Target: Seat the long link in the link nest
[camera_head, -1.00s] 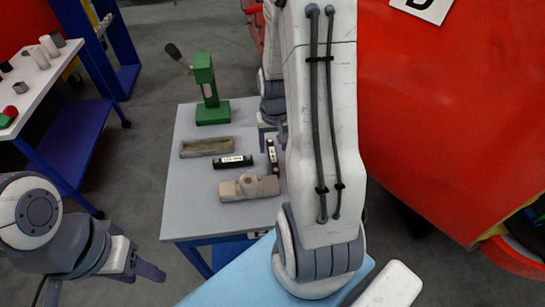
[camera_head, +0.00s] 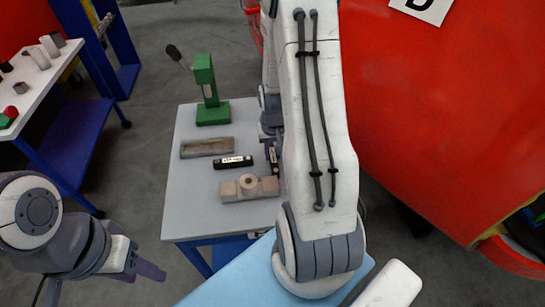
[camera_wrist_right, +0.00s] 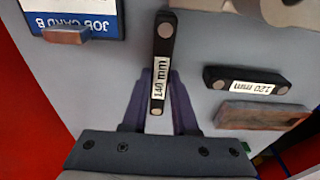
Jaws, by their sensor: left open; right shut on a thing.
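The long link, a dark bar labelled 140 mm (camera_wrist_right: 162,60), stands out from between the fingers of my right gripper (camera_wrist_right: 158,95) in the wrist view. The gripper is shut on its lower part in that picture. In the head view the long link (camera_head: 274,157) shows at the right of the grey table, partly hidden by my right arm. A grey-brown recessed tray (camera_head: 207,147), which may be the link nest, lies empty on the table. It shows as a brown-edged block in the wrist view (camera_wrist_right: 262,116). My left gripper (camera_head: 150,271) is open and empty, off the table's front left.
A shorter link labelled 120 mm (camera_head: 234,162) lies between the tray and a beige fixture with a round boss (camera_head: 248,188). A green lever press (camera_head: 207,95) stands behind the tray. A job card (camera_wrist_right: 75,14) lies near the long link. The table's left side is clear.

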